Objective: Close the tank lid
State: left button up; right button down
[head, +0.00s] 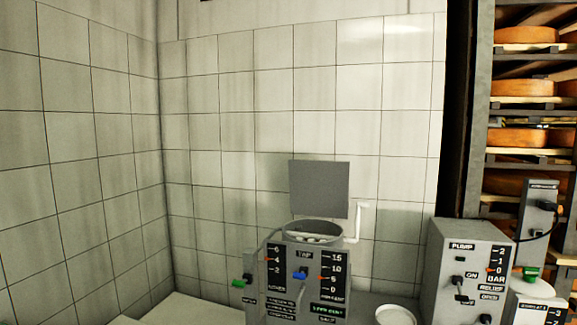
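The tank (312,233) stands at the lower middle of the head view, behind a grey control panel with scales and a blue knob. Its round mouth is open and something pale shows inside. The tank lid (319,188) is a flat grey square plate that stands upright at the back of the mouth. Neither of my grippers is in view.
A grey pump box (463,270) with switches stands to the right of the tank. A round white dish (396,315) lies between them. A white crank-shaped pipe (358,220) rises at the tank's right side. Shelves with cheese wheels (524,86) stand at the far right. Tiled walls (230,110) close off the back and left.

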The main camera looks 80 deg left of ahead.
aim_at(320, 189)
jog(key=k, duration=0.25)
jog(key=u, duration=1.05)
